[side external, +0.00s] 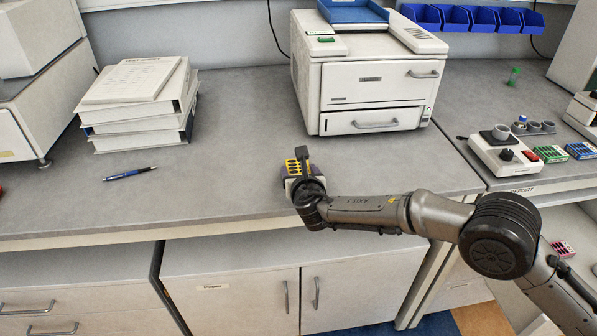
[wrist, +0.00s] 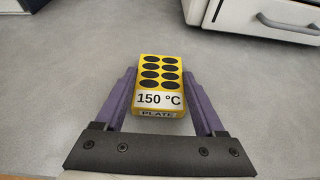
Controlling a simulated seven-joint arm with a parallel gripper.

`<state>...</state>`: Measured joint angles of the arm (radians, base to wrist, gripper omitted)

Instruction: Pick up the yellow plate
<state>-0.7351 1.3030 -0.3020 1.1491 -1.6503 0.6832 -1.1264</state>
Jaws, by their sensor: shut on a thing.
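The yellow plate (wrist: 160,88) is a small block with two rows of dark round wells and a white label reading "150 °C" and "PLATE". It sits between the purple fingers of my gripper (wrist: 161,92) in the wrist view. The gripper is shut on it. In the side view the yellow plate (side external: 293,167) shows at the tip of my gripper (side external: 298,171), near the front part of the grey bench, partly hidden by the gripper. I cannot tell whether it touches the bench.
A white machine (side external: 370,85) with a drawer stands behind the gripper. Stacked binders (side external: 140,105) and a blue pen (side external: 130,173) lie to the left. A small white device (side external: 497,155) and green and blue plates (side external: 551,153) are at the right. Bench around the gripper is clear.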

